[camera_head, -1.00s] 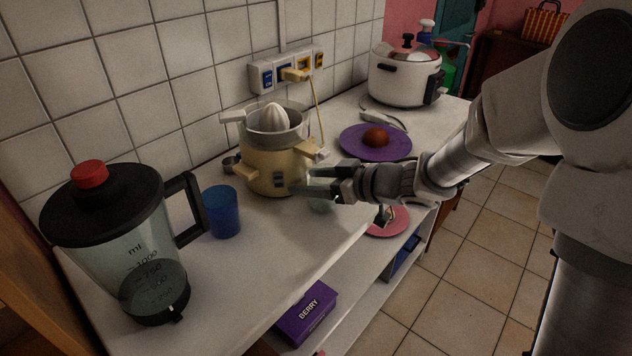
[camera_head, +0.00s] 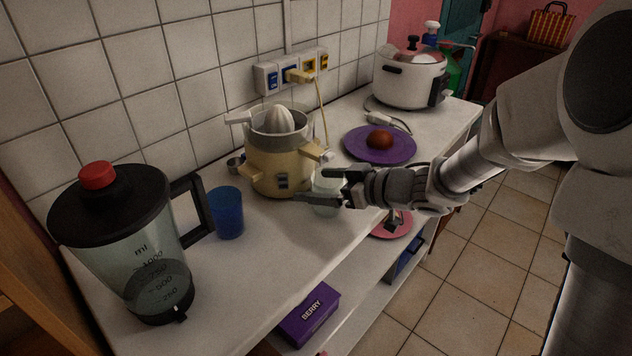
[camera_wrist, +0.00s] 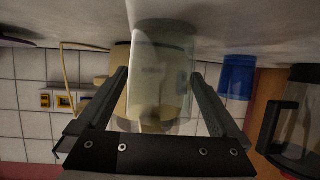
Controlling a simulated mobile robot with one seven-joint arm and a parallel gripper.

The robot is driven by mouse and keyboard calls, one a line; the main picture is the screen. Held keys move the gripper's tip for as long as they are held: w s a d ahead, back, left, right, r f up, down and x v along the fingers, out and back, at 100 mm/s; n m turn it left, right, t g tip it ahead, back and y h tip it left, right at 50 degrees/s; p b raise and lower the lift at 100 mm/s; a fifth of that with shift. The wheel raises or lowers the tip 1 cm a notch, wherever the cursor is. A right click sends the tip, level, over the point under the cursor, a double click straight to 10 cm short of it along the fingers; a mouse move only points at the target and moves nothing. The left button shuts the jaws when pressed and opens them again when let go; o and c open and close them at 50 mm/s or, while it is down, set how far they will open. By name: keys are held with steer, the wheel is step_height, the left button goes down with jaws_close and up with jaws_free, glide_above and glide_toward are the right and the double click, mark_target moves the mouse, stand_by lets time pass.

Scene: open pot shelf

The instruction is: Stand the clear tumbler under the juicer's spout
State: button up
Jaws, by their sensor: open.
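The clear tumbler (camera_head: 327,208) stands upright on the white counter, just right of the yellow juicer (camera_head: 264,176). It is faint and partly hidden by my gripper in the head view. My gripper (camera_head: 311,186) is open, with its fingers level and pointing left at the tumbler. In the wrist view, which is upside down, the tumbler (camera_wrist: 163,70) shows between the two open fingers (camera_wrist: 158,74), with the juicer (camera_wrist: 120,75) behind it. I cannot tell whether a finger touches the glass. A short yellow piece (camera_head: 309,153) juts from the juicer's right side; I cannot tell whether the tumbler is under it.
A blue cup (camera_head: 226,213) and a blender jug (camera_head: 125,245) stand left of the juicer. A purple plate (camera_head: 356,151) with a red-brown fruit (camera_head: 380,140) and a white cooker (camera_head: 408,82) are behind. A pink plate (camera_head: 382,233) and berry box (camera_head: 308,315) are below.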

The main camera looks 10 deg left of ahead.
steer(key=p+v, duration=0.5)
steer(key=v, duration=1.1)
steer(key=w+d+r+m+t+h, duration=0.4)
steer(key=w+d+r+t+h, duration=0.2)
steer(key=d+h, duration=0.15)
steer(key=s+d+r+m+h, duration=0.3)
steer(key=d+r+m+h, duration=0.15)
steer(key=d, duration=0.25)
steer(key=s+a+f+m+g, duration=0.2)
steer(key=s+g, duration=0.1)
steer(key=s, duration=0.7)
steer(key=s+a+f+m+g, duration=0.2)
steer(key=s+m+g, duration=0.1)
steer(key=s, duration=0.6)
step_height(320, 180, up, 13)
steer(key=p, duration=1.2)
steer(key=shift+s+a+f, duration=0.2)
steer(key=shift+s, duration=0.05)
steer(key=shift+n, duration=0.25)
